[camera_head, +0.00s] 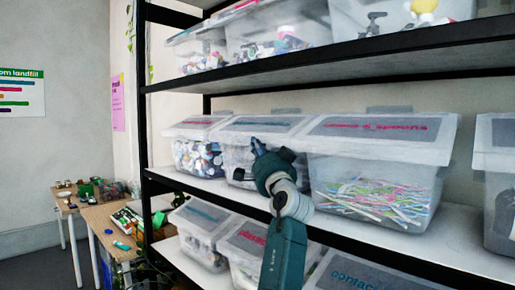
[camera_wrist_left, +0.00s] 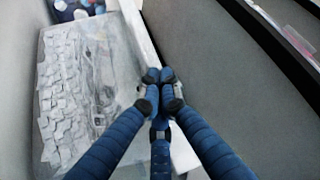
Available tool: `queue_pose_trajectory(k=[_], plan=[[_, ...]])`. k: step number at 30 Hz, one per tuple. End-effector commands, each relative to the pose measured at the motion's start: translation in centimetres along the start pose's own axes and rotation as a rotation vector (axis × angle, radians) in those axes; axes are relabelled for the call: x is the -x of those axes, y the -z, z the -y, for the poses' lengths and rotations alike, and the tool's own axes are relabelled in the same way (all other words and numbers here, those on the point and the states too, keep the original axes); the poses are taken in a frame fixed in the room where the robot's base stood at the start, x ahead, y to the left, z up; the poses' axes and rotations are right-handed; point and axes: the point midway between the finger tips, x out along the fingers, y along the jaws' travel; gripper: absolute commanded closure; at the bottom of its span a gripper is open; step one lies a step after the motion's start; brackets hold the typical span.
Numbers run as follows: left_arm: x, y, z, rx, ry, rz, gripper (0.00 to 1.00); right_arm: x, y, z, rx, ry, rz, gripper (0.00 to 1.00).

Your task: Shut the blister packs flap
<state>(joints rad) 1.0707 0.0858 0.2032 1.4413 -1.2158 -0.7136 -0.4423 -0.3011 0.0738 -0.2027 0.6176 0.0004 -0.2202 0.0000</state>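The middle bin (camera_head: 240,158) on the middle shelf is translucent, with a sloped flap (camera_head: 262,124) bearing teal lettering too small to read. I take it for the blister packs bin, but cannot confirm it. Its flap lies sloped down over the front, like its neighbours'. My left gripper (camera_head: 257,147) is in front of this bin, its fingertips near the flap's lower edge; contact cannot be told. In the left wrist view the blue fingers (camera_wrist_left: 158,76) are together and empty, beside a clear bin wall (camera_wrist_left: 85,85) with small pale pieces behind it. My right gripper is not in view.
A bin of straws (camera_head: 380,190) stands to the right and another bin (camera_head: 195,150) to the left. The black-edged upper shelf (camera_head: 340,55) runs above, with more bins above and below. Tables with loose items (camera_head: 105,222) stand at the left.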

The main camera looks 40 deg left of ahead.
Motion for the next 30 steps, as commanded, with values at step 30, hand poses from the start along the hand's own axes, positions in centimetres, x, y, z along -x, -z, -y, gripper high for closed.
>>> queue_pose_trajectory(k=[30], plan=[[12.1, 0.0, 0.1, 0.001, 0.001, 0.0, 1.0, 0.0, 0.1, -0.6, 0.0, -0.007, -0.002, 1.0]])
